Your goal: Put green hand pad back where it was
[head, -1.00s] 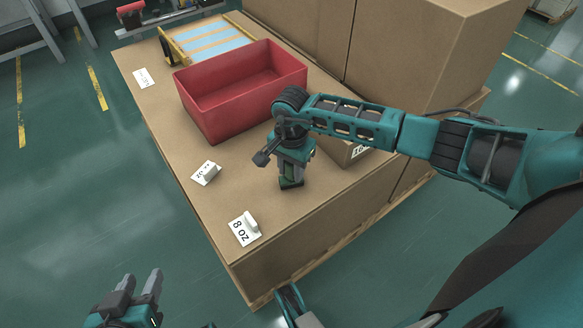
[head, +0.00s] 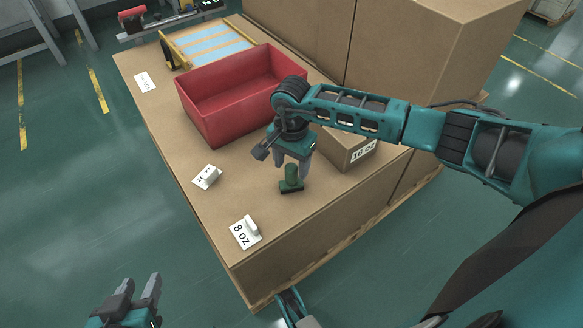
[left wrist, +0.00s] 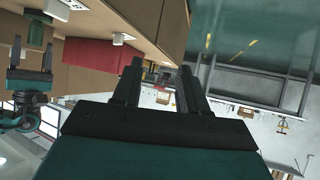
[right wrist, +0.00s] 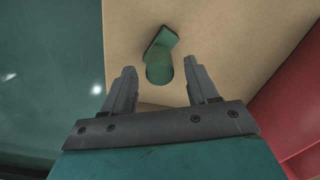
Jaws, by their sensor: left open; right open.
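The green hand pad (head: 291,180) stands upright on the cardboard table top, its dark base down and its round handle up. It also shows in the right wrist view (right wrist: 160,60), just beyond the fingertips and between them, and upside down in the left wrist view (left wrist: 37,36). My right gripper (head: 293,163) is open and empty just above the handle; it also shows in the right wrist view (right wrist: 165,82). My left gripper (head: 140,284) is open and empty, off the table at the lower left; its fingers show in the left wrist view (left wrist: 160,75).
A red bin (head: 225,110) stands behind the pad. A box labelled 16 oz (head: 345,148) is close on the right. White pads sit on labels, one marked 8 oz (head: 243,232), another farther back (head: 207,177). A yellow-framed rack (head: 210,45) is at the back.

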